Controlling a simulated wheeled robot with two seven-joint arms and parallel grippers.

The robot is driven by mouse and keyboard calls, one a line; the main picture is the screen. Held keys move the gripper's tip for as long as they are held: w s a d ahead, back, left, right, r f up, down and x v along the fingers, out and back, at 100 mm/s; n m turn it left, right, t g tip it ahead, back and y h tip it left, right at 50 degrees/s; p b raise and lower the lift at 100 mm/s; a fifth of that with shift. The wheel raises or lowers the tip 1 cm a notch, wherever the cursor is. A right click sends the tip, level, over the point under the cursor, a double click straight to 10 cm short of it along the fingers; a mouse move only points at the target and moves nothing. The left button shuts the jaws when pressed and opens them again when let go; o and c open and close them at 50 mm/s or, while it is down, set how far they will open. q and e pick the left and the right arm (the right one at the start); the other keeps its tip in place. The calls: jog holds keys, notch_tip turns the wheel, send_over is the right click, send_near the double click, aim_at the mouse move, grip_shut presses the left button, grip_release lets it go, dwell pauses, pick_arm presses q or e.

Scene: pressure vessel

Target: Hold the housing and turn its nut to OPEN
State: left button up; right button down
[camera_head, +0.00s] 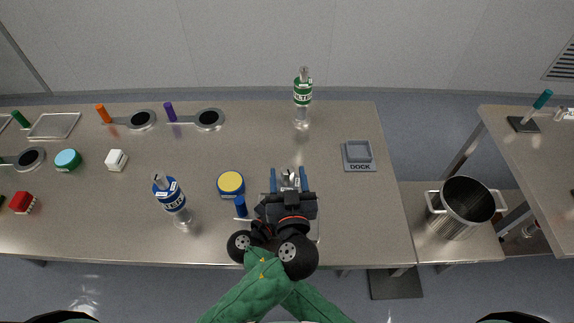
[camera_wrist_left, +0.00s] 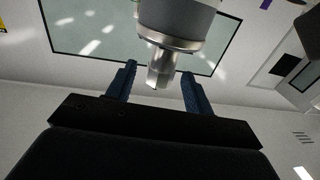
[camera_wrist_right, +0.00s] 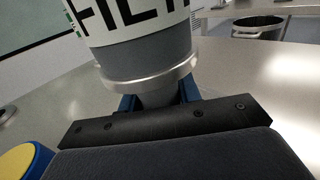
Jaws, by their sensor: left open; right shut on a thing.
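The housing, a grey cylinder with a bold dark-lettered white label (camera_wrist_right: 130,18), shows in the right wrist view. My right gripper (camera_wrist_right: 160,98) is shut on its narrower part, just below a metal collar. In the left wrist view a grey end of the housing (camera_wrist_left: 180,18) carries a bright metal ring and a narrower metal nut (camera_wrist_left: 160,68). My left gripper (camera_wrist_left: 158,85) is open, with one blue finger on each side of the nut and gaps showing. In the head view my left gripper (camera_head: 288,180) hides most of the housing; any OPEN mark is not visible.
A blue jar with yellow lid (camera_head: 231,184) and a blue-labelled bottle (camera_head: 171,197) stand left of the grippers. A green-labelled bottle (camera_head: 303,92) stands behind, a grey DOCK block (camera_head: 359,156) to the right. A steel pot (camera_head: 437,216) sits beyond the table's right edge.

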aim_at(284, 167)
pick_arm(q)
jog(key=shift+w+a, duration=0.15)
jog(key=shift+w, duration=1.6)
jog(key=c, duration=1)
jog(key=shift+n+y, duration=0.7)
jog(key=shift+y, duration=0.2)
jog(key=shift+s+a+n+g+y, duration=0.15)
jog(key=shift+n+g+y, duration=0.55)
jog(key=shift+y, duration=0.55)
jog(key=shift+w+a+n+g+y, duration=0.15)
jog(key=shift+n+g+y, duration=0.25)
jog(key=shift+n+y, duration=0.7)
jog(key=shift+s, duration=0.1)
